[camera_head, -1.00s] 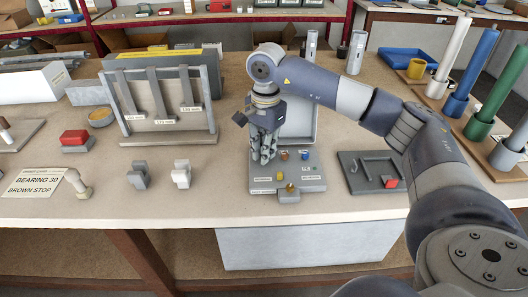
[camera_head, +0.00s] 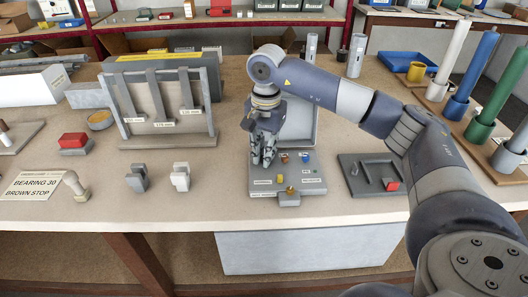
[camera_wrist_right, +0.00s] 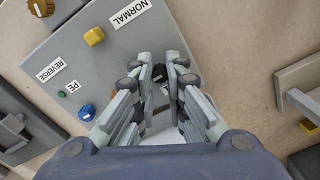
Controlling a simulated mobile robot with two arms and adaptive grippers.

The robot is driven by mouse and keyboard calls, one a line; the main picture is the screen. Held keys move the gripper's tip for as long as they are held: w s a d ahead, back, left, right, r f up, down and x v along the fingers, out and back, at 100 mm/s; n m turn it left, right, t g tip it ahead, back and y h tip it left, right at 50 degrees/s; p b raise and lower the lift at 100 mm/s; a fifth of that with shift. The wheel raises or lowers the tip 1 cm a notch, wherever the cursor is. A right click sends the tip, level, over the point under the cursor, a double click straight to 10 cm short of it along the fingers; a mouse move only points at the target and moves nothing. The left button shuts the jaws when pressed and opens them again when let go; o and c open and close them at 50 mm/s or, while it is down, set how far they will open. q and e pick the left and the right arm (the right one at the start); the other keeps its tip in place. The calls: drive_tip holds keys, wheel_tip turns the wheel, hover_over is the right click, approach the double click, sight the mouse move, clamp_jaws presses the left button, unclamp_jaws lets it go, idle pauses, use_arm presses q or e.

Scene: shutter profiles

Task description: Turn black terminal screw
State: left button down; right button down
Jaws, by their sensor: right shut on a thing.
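The grey terminal board (camera_head: 262,184) lies on the bench, with labels and coloured screws on it. My right gripper (camera_head: 264,160) points down over its left part. In the right wrist view the fingers (camera_wrist_right: 160,90) are closed around a small dark piece, the black terminal screw (camera_wrist_right: 160,98), mostly hidden between them. A yellow knob (camera_wrist_right: 94,36) sits near the NORMAL label (camera_wrist_right: 130,13). My left gripper is not in view.
An upright grey panel (camera_head: 300,120) stands behind the board. A dark tray with a red block (camera_head: 392,185) lies to the right. Two small clamps (camera_head: 180,178) stand to the left, before a rack with hanging strips (camera_head: 160,100).

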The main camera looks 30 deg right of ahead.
drive_tip(key=c, duration=1.6)
unclamp_jaws()
drive_tip(key=shift+o, duration=0.2)
drive_tip(key=shift+r, duration=0.1)
wheel_tip(320, 180, up, 12)
drive_tip(key=shift+d, duration=0.15)
drive_tip(key=shift+s, duration=0.1)
